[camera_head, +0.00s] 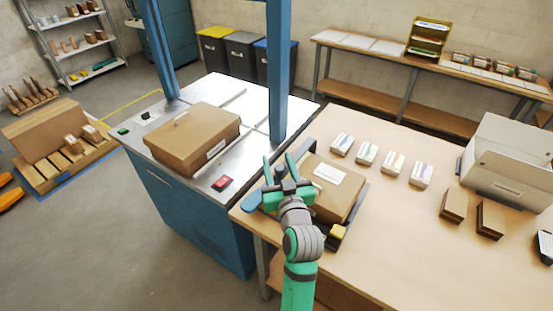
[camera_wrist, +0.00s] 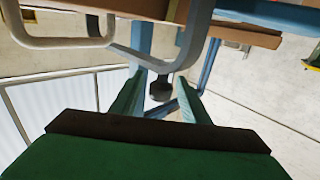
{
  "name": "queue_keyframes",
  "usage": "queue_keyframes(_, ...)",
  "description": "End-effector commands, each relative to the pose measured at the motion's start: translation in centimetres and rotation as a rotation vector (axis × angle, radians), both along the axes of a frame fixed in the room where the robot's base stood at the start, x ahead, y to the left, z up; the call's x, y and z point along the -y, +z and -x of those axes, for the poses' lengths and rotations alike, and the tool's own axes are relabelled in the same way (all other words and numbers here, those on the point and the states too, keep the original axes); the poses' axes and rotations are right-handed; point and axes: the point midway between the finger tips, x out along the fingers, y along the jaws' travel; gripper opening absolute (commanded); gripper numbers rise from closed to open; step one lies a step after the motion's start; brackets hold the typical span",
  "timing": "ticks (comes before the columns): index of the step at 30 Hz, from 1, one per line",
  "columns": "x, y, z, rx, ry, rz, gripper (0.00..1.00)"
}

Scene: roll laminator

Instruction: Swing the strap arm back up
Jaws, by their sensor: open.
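In the head view a closed cardboard box (camera_head: 345,176) with a white label sits in a dark-framed device on the wooden table. Part of a blue-grey bar (camera_head: 258,198), seemingly the strap arm, shows low at the box's left side; my gripper hides much of it. My gripper (camera_head: 279,164) is open above the left edge of the box. In the wrist view a grey bent bar (camera_wrist: 198,30) crosses above the fingers, and a dark round knob (camera_wrist: 160,90) appears between the open fingers (camera_wrist: 161,82). I cannot tell whether they touch it.
A blue machine with tall posts (camera_head: 278,70) and a brown carton (camera_head: 192,137) stands to the left.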

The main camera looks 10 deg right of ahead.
Motion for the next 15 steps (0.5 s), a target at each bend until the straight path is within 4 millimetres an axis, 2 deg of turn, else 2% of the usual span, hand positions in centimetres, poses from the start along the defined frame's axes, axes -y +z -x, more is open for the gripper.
queue_keyframes(6,0.1,0.0,-1.7,0.0,-0.001,0.0,0.42)
queue_keyframes(15,0.0,0.0,-1.8,0.0,-0.001,0.0,0.42)
